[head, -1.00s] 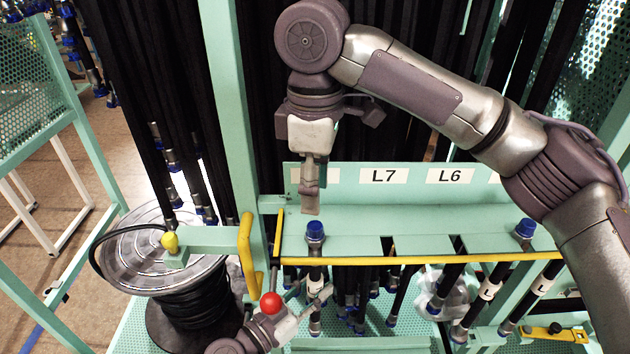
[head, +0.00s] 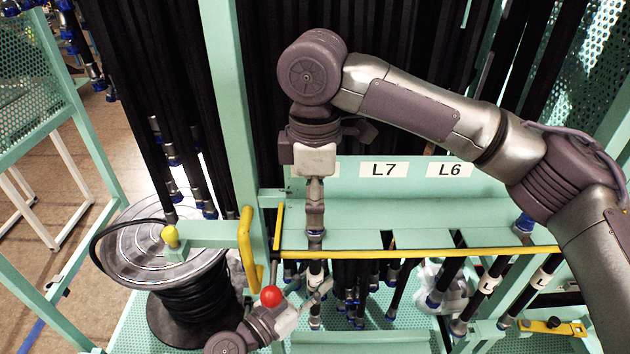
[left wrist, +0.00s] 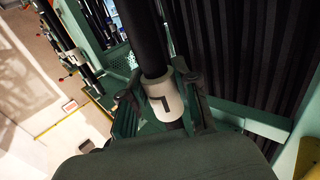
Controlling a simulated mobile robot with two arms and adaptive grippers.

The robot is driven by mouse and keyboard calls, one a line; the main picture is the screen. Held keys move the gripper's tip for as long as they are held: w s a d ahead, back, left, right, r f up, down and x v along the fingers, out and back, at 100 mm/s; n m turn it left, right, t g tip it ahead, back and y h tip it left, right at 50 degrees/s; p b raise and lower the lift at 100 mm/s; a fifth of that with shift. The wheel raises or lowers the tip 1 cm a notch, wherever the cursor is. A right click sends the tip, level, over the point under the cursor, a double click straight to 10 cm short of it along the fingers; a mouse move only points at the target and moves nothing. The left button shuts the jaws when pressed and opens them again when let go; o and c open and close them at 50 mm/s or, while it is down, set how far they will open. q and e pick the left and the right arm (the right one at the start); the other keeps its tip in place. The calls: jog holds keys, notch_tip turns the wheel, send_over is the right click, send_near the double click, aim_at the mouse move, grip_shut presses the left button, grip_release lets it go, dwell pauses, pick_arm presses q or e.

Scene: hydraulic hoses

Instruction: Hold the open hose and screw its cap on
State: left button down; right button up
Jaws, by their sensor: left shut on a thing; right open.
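The open hose (head: 315,280) hangs in the leftmost slot of the green rack, below its yellow front edge. My left gripper (head: 323,293) is shut on this hose from the front, low on the rack. In the left wrist view, the black hose (left wrist: 148,45) with its white label sleeve (left wrist: 165,100) runs between the two fingers. My right gripper (head: 315,226) is open and points down over the same slot, at the hose's top end. Its fingers hide the blue cap there, so I cannot tell how the cap sits.
Another blue-capped hose (head: 524,222) stands in the rack's right slot. A yellow handle (head: 247,250) and a cable reel (head: 190,290) are at left. Labels L7 (head: 384,170) and L6 (head: 449,170) mark the back plate. Several black hoses hang behind.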

jog(key=shift+f, duration=1.55)
grip_shut()
jog(key=shift+o, duration=0.7)
grip_release()
notch_tip(320, 180, up, 12)
